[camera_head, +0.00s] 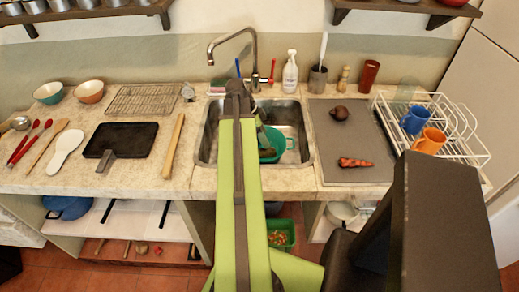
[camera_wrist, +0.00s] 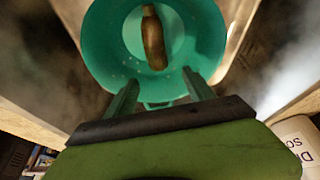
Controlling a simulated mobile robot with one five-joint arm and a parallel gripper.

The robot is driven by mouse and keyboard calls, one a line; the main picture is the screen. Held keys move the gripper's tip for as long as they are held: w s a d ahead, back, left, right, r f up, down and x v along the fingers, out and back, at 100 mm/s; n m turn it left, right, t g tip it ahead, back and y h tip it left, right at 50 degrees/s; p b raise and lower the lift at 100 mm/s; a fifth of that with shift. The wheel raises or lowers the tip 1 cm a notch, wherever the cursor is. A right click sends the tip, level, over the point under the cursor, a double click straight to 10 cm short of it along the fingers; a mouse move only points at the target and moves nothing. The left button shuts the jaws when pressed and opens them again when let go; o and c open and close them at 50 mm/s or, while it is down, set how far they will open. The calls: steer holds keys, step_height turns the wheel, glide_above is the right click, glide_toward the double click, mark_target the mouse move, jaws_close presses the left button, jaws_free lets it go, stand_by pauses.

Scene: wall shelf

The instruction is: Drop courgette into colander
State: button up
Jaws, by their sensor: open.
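The teal colander (camera_head: 289,144) sits in the metal sink in the head view, partly hidden behind my arm. In the wrist view the colander (camera_wrist: 103,50) fills the upper middle. A dark brownish-green, elongated thing that looks like the courgette (camera_wrist: 154,42) lies inside it, near its middle. My gripper (camera_wrist: 161,88) is open, with its two fingers apart over the colander's near side. The courgette is beyond the fingertips, not between them.
The sink (camera_head: 208,135) has a tall tap (camera_head: 254,62) behind it. A grey board (camera_head: 353,120) on the right bears a carrot (camera_head: 354,162) and a dark round vegetable (camera_head: 339,113). A white dish rack (camera_head: 463,143) holds mugs. A dark pan (camera_head: 128,139) and utensils lie left.

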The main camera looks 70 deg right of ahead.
steer(key=p+v, duration=1.5)
steer(key=v, duration=0.2)
steer(key=w+a+f+n+t+h, duration=0.15)
steer(key=w+a+n, duration=0.45)
steer(key=w+a, duration=1.55)
steer(key=w+a+n+t+y, duration=0.1)
steer(key=w+a+n+y, duration=0.1)
steer(key=a+n, duration=1)
steer(key=w+a+f+n+t+y+b, duration=0.1)
steer(key=w+a+n, duration=0.4)
steer(key=a+n, duration=0.6)
steer(key=a, duration=0.9)
steer(key=shift+w+f+n+y, duration=0.2)
steer(key=shift+w+n+y, duration=0.1)
steer(key=shift+n+y, duration=0.1)
